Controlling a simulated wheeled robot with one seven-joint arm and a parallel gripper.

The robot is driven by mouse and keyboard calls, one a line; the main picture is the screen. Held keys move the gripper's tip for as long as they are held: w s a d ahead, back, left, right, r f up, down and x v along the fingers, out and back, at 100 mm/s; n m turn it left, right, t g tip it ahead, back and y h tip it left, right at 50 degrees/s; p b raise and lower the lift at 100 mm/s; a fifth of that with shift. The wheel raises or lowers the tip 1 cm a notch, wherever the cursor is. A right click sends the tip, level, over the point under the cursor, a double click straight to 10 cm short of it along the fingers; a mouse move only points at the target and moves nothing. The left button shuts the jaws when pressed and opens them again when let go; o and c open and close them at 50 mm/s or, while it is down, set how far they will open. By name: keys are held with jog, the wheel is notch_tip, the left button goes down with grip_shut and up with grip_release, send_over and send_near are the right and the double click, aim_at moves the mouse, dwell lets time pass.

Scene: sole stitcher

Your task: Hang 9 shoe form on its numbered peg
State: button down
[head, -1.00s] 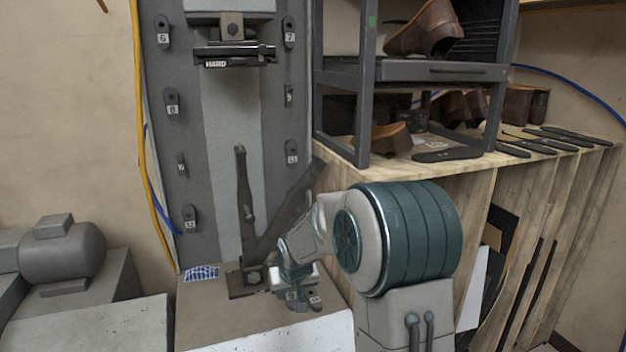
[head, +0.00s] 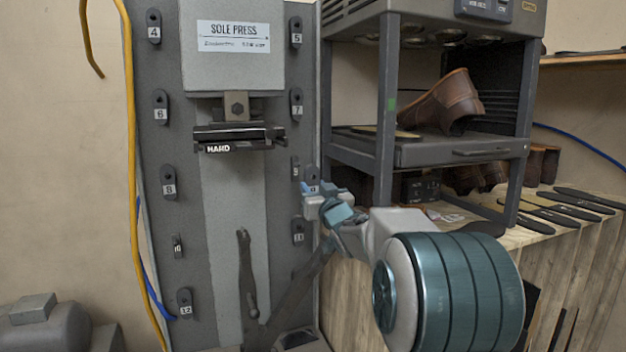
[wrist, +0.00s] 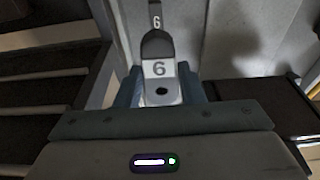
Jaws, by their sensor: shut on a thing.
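The 9 shoe form (head: 312,187) is a small dark piece with a white number plate, held upright. My gripper (head: 328,208) is shut on its lower part. In the wrist view, the form (wrist: 157,68) stands between the two blue-grey fingers (wrist: 160,92), its number reading like a 6 because that picture is upside down. The 9 peg (head: 295,168) is a narrow, bare dark mount with a small number plate on the press's right column. The form is just right of and below it in the head view. The peg plate (wrist: 156,22) shows beyond the form; their gap in depth is unclear.
Other forms hang nearby: 7 (head: 296,104) above and 11 (head: 298,233) below. The 10 peg (head: 177,246) on the left column looks bare. The dark rack (head: 384,110) with a brown shoe (head: 447,103) stands close on the right.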

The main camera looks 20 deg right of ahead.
jog(key=shift+w+d+r, duration=0.1)
jog(key=shift+w+r, duration=0.1)
jog(key=shift+r, duration=0.3)
jog(key=shift+w+d+p, duration=0.1)
jog(key=shift+w+p, duration=0.2)
jog(key=shift+w, duration=0.3)
jog(key=p, duration=0.2)
send_near(296, 169)
jog(key=shift+w+r, duration=0.35)
jog(key=shift+w, duration=0.3)
jog(key=shift+w+r, duration=0.3)
jog(key=shift+w, duration=0.35)
jog(key=shift+w+p, duration=0.3)
jog(key=shift+w, duration=1.4)
dwell(0.9)
